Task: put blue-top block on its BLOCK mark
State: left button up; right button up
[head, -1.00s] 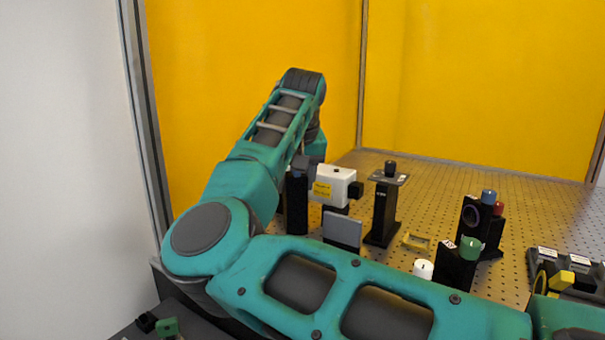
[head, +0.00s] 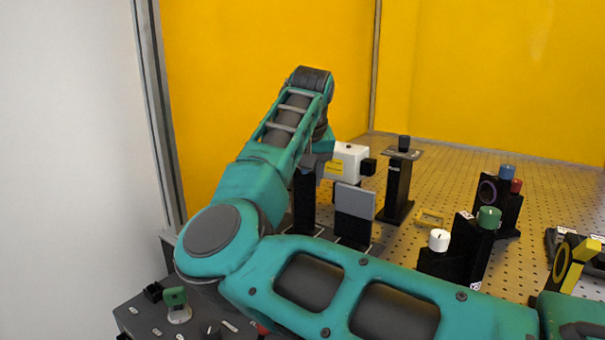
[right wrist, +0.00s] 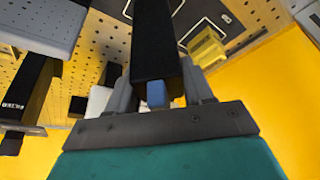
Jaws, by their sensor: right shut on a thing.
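My right gripper (head: 312,168) is shut on a tall black block and points down at the back left of the perforated table. The blue-top block (head: 303,205) hangs or stands upright below it; I cannot tell whether its foot touches the table. In the right wrist view the block (right wrist: 154,40) lies between the fingers of the gripper (right wrist: 160,95), with its small blue top (right wrist: 155,94) near the palm. Pale outline lines show on the table around the block's foot in the head view; no BLOCK lettering is readable. My left gripper is not in view.
A grey plate on a black base (head: 355,201) stands close right of the block. Behind it are a white box (head: 346,162) and a black post (head: 398,190). A yellow bracket (head: 430,218) lies farther right. Black mounts with green (head: 489,217) and blue (head: 507,172) knobs stand right.

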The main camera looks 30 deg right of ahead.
dwell(0.4)
jog(key=shift+f+b, duration=0.4)
jog(key=shift+f, duration=0.05)
dwell(0.3)
jog(key=o, duration=1.4)
jog(key=shift+c, duration=0.2)
jog(key=shift+r+p, duration=2.75)
jog(key=shift+r, duration=0.8)
jog(key=shift+f, duration=0.1)
